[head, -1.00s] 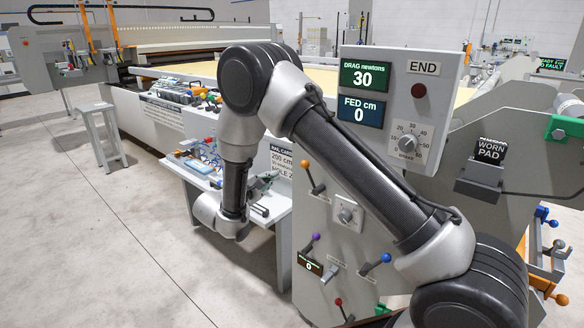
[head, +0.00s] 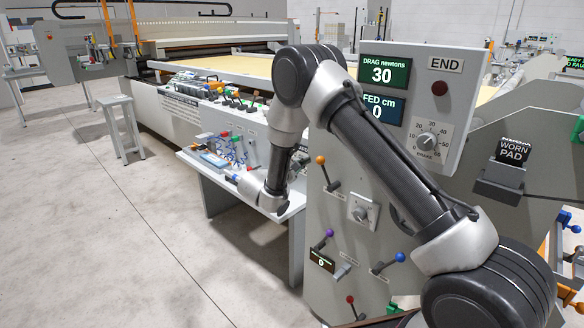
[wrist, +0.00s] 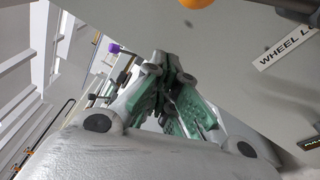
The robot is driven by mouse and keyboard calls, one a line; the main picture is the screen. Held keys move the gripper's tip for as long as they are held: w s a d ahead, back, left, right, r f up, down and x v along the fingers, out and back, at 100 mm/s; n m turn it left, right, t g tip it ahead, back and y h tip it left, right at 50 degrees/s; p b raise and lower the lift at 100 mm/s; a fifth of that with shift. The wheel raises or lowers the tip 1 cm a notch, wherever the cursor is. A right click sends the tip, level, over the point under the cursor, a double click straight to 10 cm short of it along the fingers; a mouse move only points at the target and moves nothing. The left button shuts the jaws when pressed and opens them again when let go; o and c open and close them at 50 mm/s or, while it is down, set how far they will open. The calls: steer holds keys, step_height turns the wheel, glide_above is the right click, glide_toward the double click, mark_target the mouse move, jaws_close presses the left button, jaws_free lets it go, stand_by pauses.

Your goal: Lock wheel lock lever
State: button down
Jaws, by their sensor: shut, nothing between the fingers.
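A lever with an orange ball knob (head: 321,160) stands out from the grey end panel in the head view, its arm slanting down right to a pivot. In the wrist view the orange ball (wrist: 197,3) is cut by the top edge. A label starting "WHEEL L" (wrist: 288,50) is on the panel right of it; the rest is cut off. My gripper (wrist: 177,65) is shut and empty in the wrist view, its green-padded fingers together below the orange ball and apart from it in the picture.
Purple (head: 329,233), blue (head: 400,257) and red (head: 350,299) knobbed levers stick out lower on the panel, with a dial (head: 361,211) above them. A cluttered side table (head: 218,172) stands left of the panel, close to my wrist.

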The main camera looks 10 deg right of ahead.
mark_target(325, 173)
steer(key=shift+s+d+r, duration=0.2)
steer(key=shift+s+d, duration=0.05)
steer(key=shift+s, duration=0.35)
steer(key=shift+s+d+r, duration=0.25)
steer(key=shift+s, duration=0.4)
steer(key=shift+s+d+r, duration=0.2)
steer(key=shift+s+d, duration=0.05)
steer(key=shift+s, duration=0.35)
steer(key=shift+r, duration=0.1)
